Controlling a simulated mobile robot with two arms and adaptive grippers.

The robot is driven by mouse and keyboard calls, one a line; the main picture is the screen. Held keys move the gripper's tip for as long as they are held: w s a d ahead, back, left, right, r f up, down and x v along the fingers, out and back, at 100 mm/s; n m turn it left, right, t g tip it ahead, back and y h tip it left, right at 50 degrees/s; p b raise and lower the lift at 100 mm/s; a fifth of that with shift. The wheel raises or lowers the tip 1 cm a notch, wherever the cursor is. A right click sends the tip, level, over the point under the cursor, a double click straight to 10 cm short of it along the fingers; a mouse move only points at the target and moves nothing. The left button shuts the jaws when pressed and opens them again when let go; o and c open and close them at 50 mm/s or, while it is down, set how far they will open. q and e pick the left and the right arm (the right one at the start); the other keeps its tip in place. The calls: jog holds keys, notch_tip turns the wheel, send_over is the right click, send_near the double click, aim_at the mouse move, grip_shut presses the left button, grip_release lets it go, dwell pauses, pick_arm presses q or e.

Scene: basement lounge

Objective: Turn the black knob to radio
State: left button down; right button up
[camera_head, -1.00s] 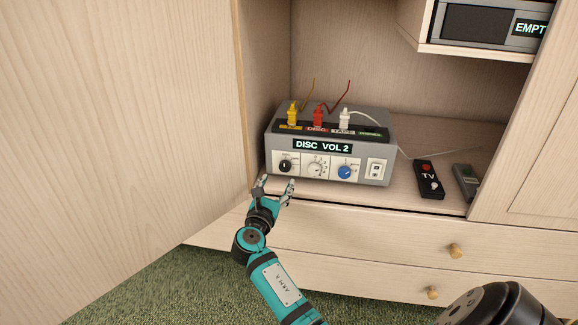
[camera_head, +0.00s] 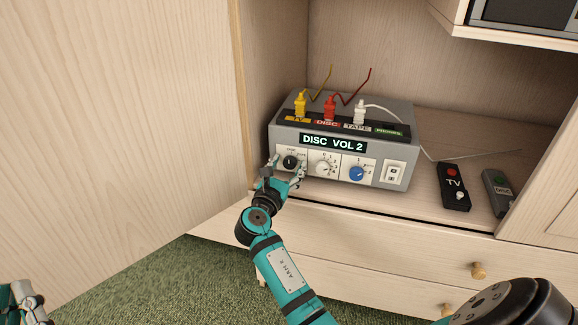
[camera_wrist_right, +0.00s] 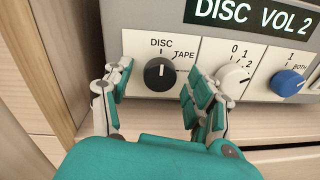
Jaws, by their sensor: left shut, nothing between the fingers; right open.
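The black knob (camera_head: 290,161) is at the left end of the grey box's (camera_head: 398,142) front panel. In the right wrist view the black knob (camera_wrist_right: 159,75) has DISC above it and TAPE to its upper right; its white mark points up toward DISC. A radio label cannot be made out. The display (camera_wrist_right: 252,17) reads DISC VOL 2. My right gripper (camera_wrist_right: 160,88) is open, with one finger to each side of the knob; contact cannot be told. It also shows in the head view (camera_head: 286,172). My left gripper (camera_head: 22,302) is shut and empty at the lower left corner.
A white knob (camera_head: 325,167), a blue knob (camera_head: 356,173) and a white switch (camera_head: 394,173) sit right of the black knob. Yellow, red and white plugs stand on top. A TV remote (camera_head: 453,187) and another remote (camera_head: 497,193) lie right. A wooden wall closes in on the left.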

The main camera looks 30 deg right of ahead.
jog(key=c, duration=1.1)
jog(key=shift+c, duration=0.2)
